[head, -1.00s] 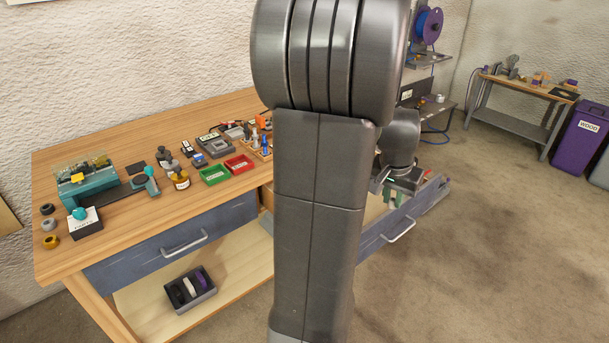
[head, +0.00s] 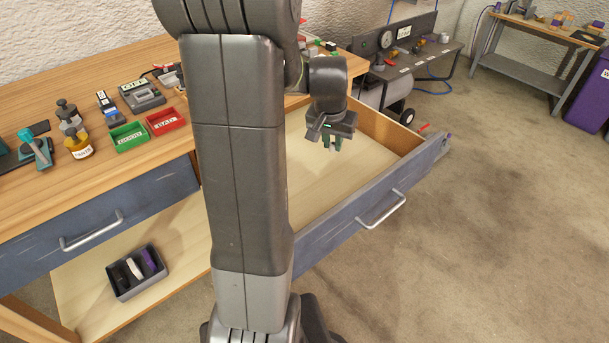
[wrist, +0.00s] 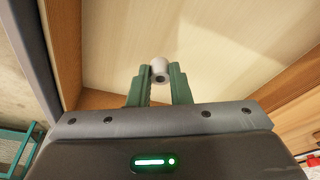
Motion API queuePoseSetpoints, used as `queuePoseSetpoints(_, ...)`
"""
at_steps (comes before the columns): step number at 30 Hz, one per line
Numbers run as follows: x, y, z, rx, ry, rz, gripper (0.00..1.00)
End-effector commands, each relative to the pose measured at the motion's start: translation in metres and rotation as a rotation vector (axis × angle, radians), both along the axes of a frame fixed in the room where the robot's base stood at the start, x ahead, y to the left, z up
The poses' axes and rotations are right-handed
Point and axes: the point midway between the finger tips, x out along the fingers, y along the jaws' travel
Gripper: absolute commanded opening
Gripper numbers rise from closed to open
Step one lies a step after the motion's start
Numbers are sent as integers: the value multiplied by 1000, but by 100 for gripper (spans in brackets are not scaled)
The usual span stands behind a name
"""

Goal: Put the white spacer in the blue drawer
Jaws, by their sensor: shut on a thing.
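My gripper (head: 332,145) hangs over the open blue drawer (head: 350,215) on the right side of the bench. In the wrist view, the green fingers of my gripper (wrist: 159,78) are shut on the white spacer (wrist: 159,66), a small pale cylinder with a dark hole. The spacer is at the fingertips, with the drawer's pale wooden floor (wrist: 205,45) behind it. How high it is above that floor is hard to tell. In the head view the spacer cannot be made out, and my arm hides the left part of the drawer.
A second blue drawer (head: 110,225) is closed at the left. Green (head: 128,137) and red (head: 166,121) trays stand on the bench top. A grey box (head: 137,272) with several items sits on the lower shelf. The drawer floor seen is bare.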

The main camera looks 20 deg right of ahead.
Motion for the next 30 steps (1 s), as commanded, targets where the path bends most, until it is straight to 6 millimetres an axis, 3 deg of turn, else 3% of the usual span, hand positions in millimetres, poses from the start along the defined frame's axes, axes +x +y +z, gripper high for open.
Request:
queuePoseSetpoints(1,-1,-3,-14,0,0,-4,0)
queuePoseSetpoints(7,-2,-6,-31,1,2,-9,0)
queuePoseSetpoints(15,-2,-6,-78,1,3,-9,0)
queuePoseSetpoints(20,-2,-7,-89,0,1,-9,0)
queuePoseSetpoints(27,-2,-6,-121,2,3,-9,0)
queuePoseSetpoints(30,-2,-6,-123,0,0,-9,0)
